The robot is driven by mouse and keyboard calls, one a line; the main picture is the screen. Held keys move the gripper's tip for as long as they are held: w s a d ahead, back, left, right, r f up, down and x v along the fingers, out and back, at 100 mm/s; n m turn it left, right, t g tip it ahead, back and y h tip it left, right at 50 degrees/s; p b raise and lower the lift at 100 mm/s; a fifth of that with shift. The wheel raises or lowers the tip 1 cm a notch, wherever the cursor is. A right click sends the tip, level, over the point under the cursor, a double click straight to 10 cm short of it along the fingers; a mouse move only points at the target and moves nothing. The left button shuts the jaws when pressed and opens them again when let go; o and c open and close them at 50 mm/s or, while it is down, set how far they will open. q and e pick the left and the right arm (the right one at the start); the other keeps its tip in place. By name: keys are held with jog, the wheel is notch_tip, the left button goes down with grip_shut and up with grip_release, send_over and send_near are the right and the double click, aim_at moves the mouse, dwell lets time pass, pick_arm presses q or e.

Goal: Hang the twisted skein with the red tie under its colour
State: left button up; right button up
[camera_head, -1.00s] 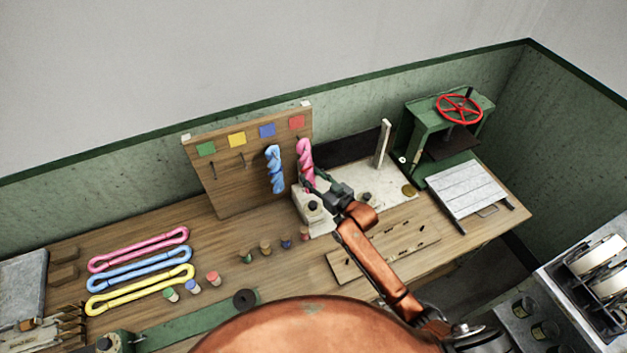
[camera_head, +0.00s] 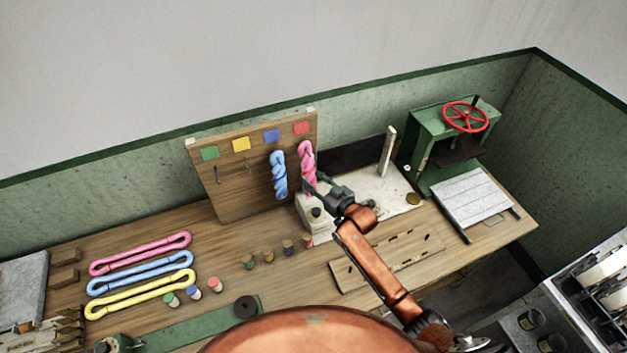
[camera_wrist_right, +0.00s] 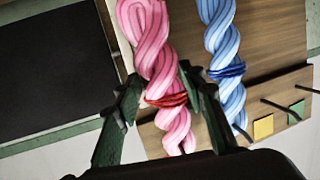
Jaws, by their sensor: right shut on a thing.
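The pink twisted skein (camera_head: 307,163) with a red tie hangs upright in front of the pegboard, just below the red card (camera_head: 301,128). My right gripper (camera_head: 319,184) is shut on its lower part. In the right wrist view the pink skein (camera_wrist_right: 146,38) runs between the fingers of my right gripper (camera_wrist_right: 164,88), with the red tie (camera_wrist_right: 167,100) between them. I cannot tell whether its top loop is on a peg; that part is hidden. My left gripper is not in view.
A blue twisted skein (camera_head: 279,175) hangs close beside, left of the pink one, under the blue card (camera_head: 272,136). Bare pegs show under the green card (camera_head: 209,153) and yellow card (camera_head: 241,144). A white block (camera_head: 316,216) stands below the gripper. A green press (camera_head: 440,130) is at right.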

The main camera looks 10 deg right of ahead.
jog(key=o, duration=1.2)
jog(key=shift+o, duration=0.2)
jog(key=v, duration=1.2)
